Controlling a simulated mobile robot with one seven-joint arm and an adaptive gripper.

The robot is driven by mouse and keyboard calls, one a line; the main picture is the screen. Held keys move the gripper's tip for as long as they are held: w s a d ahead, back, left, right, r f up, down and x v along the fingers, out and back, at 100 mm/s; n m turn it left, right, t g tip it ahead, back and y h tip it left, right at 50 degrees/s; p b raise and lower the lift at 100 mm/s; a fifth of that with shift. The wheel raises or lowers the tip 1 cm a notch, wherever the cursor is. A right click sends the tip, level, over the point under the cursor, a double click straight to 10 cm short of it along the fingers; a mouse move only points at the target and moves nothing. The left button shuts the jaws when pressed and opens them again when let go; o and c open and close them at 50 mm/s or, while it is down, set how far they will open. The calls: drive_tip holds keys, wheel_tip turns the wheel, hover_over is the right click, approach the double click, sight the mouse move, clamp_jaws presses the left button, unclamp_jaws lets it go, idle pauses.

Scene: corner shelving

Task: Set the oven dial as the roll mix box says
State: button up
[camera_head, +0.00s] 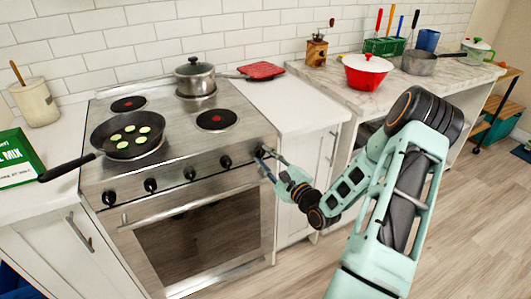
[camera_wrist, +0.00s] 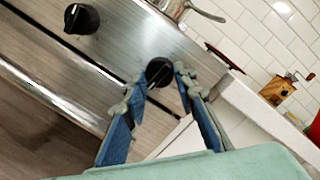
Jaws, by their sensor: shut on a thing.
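The oven (camera_head: 190,232) has a row of black dials along its steel front panel. My gripper (camera_head: 264,158) is at the rightmost dial (camera_head: 259,151), near the panel's right end. In the wrist view, my gripper's blue-padded fingers (camera_wrist: 163,80) close around that dial (camera_wrist: 159,71), one on each side. The dial's pointer mark and any scale around it cannot be read.
A black pan (camera_head: 100,138) with green slices sits on the left of the stovetop, its handle pointing left. A lidded steel pot (camera_head: 195,77) stands behind. A neighbouring dial (camera_wrist: 82,19) is left of my fingers. The floor (camera_head: 300,270) in front is clear.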

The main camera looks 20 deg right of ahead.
drive_tip(key=shift+w+r+m+t+p, duration=0.15)
drive_tip(key=shift+m+p, duration=0.15)
drive_tip(key=shift+m, duration=0.85)
drive_tip(key=shift+s+m+t+p, duration=0.15)
drive_tip(key=shift+m+p, duration=0.15)
drive_tip(key=shift+m, duration=0.85)
drive_tip(key=shift+w, duration=0.15)
drive_tip(key=o, duration=1.2)
drive_tip(key=shift+c, duration=0.2)
drive_tip(key=shift+f, duration=0.2)
drive_tip(key=s+d, duration=0.1)
drive_tip(key=s, duration=1.1)
drive_tip(key=shift+d+f, duration=0.3)
